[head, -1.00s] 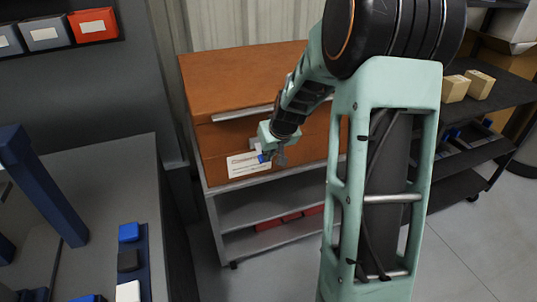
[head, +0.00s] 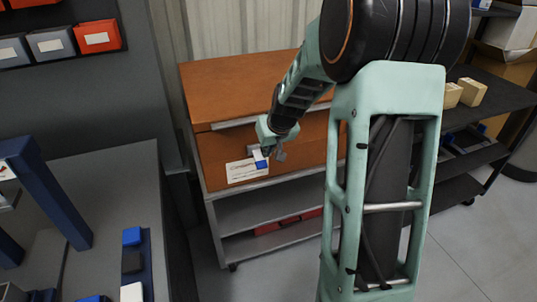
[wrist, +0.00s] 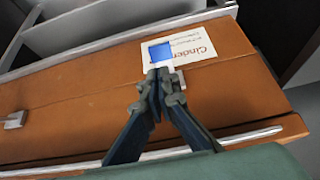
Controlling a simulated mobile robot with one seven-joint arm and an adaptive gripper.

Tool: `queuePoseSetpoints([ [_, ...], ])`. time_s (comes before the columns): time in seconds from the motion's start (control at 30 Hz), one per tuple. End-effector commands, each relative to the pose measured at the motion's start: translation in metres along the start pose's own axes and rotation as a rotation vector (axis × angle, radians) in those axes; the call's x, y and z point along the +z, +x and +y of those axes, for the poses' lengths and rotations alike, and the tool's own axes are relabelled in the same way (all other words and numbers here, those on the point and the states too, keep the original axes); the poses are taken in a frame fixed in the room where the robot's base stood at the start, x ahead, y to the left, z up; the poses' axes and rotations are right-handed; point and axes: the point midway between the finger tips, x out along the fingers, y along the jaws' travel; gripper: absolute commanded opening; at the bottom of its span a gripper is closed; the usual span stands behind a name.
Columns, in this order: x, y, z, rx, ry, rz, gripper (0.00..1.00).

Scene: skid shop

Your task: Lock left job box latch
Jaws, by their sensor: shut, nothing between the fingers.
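The job box is a brown-orange chest (head: 225,150) with grey metal trim, on a grey shelf unit; its lid looks down. The left latch, a small grey metal piece (wrist: 178,79), shows in the wrist view beside the white label (wrist: 190,49), partly hidden by my fingers. I cannot tell whether it is locked. The right latch (wrist: 14,120) is at the left edge of the wrist view. My gripper (head: 278,153) is in front of the box front, above the label's right end. In the wrist view my fingers (wrist: 158,90) are shut and empty, tips beside the left latch; contact is unclear.
A dark cart (head: 490,85) with small boxes stands at the right. A grey workbench (head: 110,190) with a blue frame (head: 50,195) stands at the left. Open shelving (head: 270,210) lies under the box. Grey floor shows in front.

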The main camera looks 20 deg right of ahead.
Motion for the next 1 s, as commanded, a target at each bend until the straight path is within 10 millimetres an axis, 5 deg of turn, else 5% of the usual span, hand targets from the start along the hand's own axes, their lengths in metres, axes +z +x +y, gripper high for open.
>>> queuePoseSetpoints([
  [0.5, 0.051, -0.069, 0.001, 0.002, 0.002, 0.001, 0.0],
  [1.0, 0.06, -0.08, 0.0, -0.001, 0.001, -0.001, 0.0],
])
